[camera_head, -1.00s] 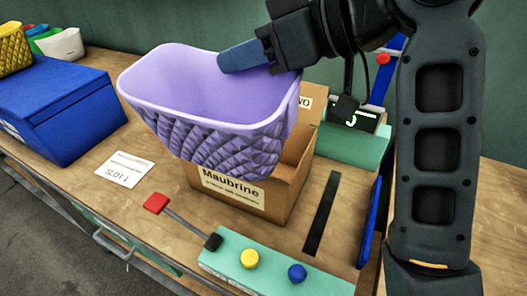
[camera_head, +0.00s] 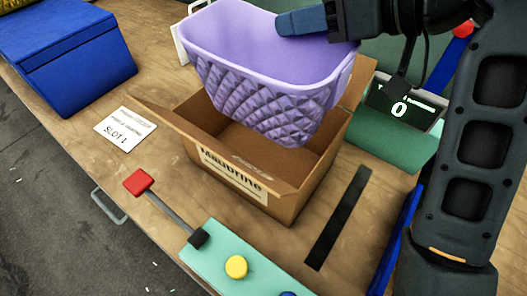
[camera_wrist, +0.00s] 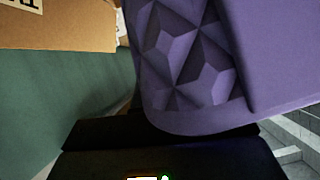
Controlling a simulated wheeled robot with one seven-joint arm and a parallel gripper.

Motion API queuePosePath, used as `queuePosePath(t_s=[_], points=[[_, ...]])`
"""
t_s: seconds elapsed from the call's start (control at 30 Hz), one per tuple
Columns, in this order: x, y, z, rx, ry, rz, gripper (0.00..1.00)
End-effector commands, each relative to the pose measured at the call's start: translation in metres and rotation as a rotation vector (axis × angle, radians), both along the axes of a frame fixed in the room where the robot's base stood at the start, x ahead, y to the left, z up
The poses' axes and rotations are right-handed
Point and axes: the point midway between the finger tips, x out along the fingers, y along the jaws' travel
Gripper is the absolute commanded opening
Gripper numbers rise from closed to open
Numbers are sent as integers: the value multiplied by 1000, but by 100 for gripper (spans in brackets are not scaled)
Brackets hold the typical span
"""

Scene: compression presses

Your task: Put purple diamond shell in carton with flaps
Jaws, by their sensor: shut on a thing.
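The purple diamond shell (camera_head: 265,95) is a basket-like tub with a diamond-quilted outside and a smooth open inside. My gripper (camera_head: 312,22) is shut on its right rim and holds it upright, opening up. The open carton with flaps (camera_head: 240,185), labelled "Maubrine", stands on the table below it; in the head view the shell overlaps the carton's opening and hides its back part. I cannot tell whether its bottom is below the carton's rim. In the wrist view the shell (camera_wrist: 190,70) fills the right side and the carton (camera_wrist: 65,28) shows at upper left.
A blue lidded box (camera_head: 65,60) and a "SLOT 1" card (camera_head: 125,128) lie left. A teal control panel (camera_head: 240,262) with a red-tipped lever (camera_head: 138,182) is in front. A scale display (camera_head: 402,108) reads 0 at the right, near a black strip (camera_head: 338,218).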

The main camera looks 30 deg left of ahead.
Motion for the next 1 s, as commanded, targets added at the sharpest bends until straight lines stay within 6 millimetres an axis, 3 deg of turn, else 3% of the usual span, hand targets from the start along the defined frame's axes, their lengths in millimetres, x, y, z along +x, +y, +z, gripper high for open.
queuePosePath(t_s=[0.13, 0.4, 0.63, 0.83, 1.0], points=[[0, -1, -8, 2, 33, -14, 0], [-1, -1, -53, 1, 33, -14, 0], [0, -1, -69, 2, 31, -14, 0], [0, -1, -96, 2, 32, -13, 0], [0, -1, -99, 2, 28, -13, 0]])
